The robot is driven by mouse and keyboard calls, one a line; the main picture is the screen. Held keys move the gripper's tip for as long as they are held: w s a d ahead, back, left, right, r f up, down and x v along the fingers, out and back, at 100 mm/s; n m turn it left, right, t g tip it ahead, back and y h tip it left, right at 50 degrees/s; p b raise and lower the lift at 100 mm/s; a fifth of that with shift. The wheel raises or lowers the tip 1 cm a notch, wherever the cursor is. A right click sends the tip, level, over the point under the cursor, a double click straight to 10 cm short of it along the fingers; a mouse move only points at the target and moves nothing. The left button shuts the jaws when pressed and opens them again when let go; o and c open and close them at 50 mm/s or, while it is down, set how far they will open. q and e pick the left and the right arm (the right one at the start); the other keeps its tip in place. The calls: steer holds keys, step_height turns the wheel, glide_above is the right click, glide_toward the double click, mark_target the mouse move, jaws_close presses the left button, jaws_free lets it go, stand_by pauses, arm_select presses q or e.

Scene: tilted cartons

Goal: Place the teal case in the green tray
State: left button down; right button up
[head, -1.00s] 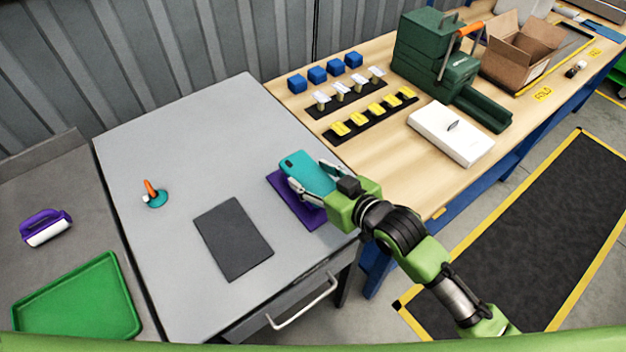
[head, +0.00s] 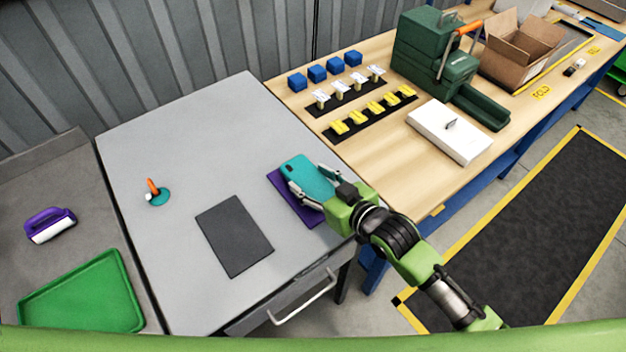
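The teal case (head: 308,177) looks like a flat phone case with a camera cutout. It is over a purple mat (head: 287,194) at the right side of the grey table. My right gripper (head: 309,187) comes in from the right, with one finger at each side of the case. The fingers look spread about the case's width; whether they press on it I cannot tell. Whether the case rests on the mat or is raised, I cannot tell either. The green tray (head: 84,294) lies empty at the lower left on a separate grey surface. My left gripper is out of view.
A dark grey mat (head: 234,235) lies mid-table. An orange-handled teal tool (head: 156,194) stands to its left. The wooden bench (head: 400,150) holds blue blocks, yellow parts, a white box (head: 449,132) and a green machine (head: 437,60).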

steer(key=o, duration=0.4)
steer(key=shift+s+d+f, duration=0.1)
steer(key=shift+s+f, duration=0.1)
steer(key=shift+f, duration=0.6)
steer(key=shift+w+r, duration=0.1)
steer(key=shift+w, duration=0.05)
steer(key=shift+r, duration=0.15)
